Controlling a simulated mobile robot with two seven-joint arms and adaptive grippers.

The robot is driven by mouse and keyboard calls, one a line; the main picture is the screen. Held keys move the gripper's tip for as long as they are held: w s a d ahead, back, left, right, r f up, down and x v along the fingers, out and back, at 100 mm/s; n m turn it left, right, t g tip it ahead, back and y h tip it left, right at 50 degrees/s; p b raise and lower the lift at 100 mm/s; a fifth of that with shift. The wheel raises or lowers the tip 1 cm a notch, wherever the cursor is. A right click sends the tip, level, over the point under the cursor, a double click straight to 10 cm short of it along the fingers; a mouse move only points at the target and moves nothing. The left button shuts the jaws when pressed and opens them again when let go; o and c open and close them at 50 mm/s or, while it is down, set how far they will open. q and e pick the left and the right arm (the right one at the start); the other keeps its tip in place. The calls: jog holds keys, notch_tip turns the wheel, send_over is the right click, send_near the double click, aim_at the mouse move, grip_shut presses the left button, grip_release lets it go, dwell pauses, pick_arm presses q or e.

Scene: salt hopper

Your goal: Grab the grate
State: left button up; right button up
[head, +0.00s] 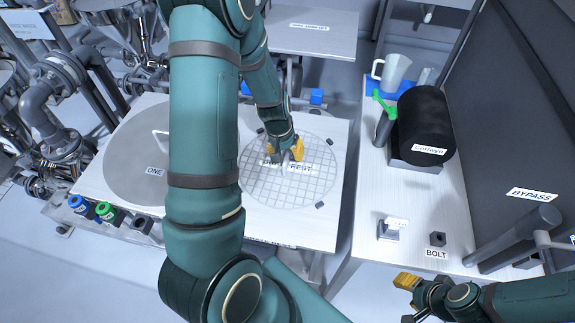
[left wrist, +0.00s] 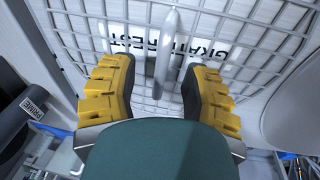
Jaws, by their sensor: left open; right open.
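The grate (head: 300,187) is a round wire mesh lying on the white table, over a printed label that reads as GRATE REST. In the left wrist view the grate (left wrist: 268,62) fills the upper part, and its grey handle (left wrist: 167,50) stands out from the mesh. My left gripper (head: 285,158) is over the grate. In the left wrist view its yellow fingers (left wrist: 160,72) are open on either side of the handle, with gaps showing. My right gripper (head: 408,285) is open and empty near the front of the right table, away from the grate.
A grey round lid (head: 135,165) lies left of the grate, partly behind my arm. Blue and green fittings (head: 90,209) line the table's front left. The right table holds a black cylinder (head: 425,118), a jug (head: 393,70), a green-handled tool (head: 383,120) and a bolt (head: 437,239).

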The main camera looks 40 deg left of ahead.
pick_arm(q)
jog(key=shift+w+f, duration=0.1)
jog(key=shift+f, duration=0.7)
jog(key=shift+r, duration=0.1)
grip_shut()
